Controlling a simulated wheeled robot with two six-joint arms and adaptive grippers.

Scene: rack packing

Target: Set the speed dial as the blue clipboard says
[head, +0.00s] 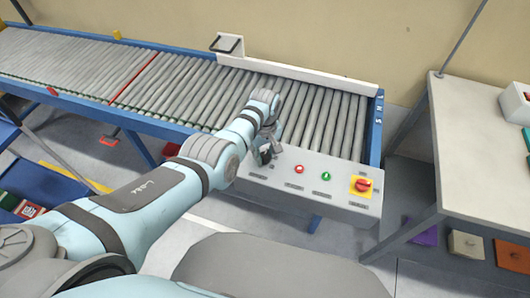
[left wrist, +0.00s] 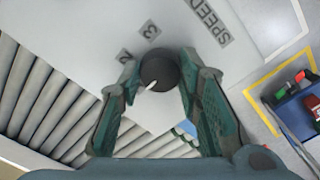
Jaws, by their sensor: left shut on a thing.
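The speed dial (left wrist: 160,72) is a dark round knob on the pale control panel (head: 335,190). The labels 2 (left wrist: 124,55), 3 (left wrist: 150,30) and SPEED (left wrist: 213,22) show near it in the left wrist view. The dial's white pointer mark slants toward the lower left in that view, away from 2 and 3. My left gripper (left wrist: 161,78) is shut on the dial, one finger on each side. In the head view, my left gripper (head: 267,153) is at the panel's left end and largely hides the dial. I cannot make out a blue clipboard. My right gripper is out of view.
The panel also carries a red button (head: 299,169), a green button (head: 326,176) and a red switch on yellow (head: 361,186). The roller conveyor (head: 190,85) runs behind it. A grey table (head: 480,150) stands at the right.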

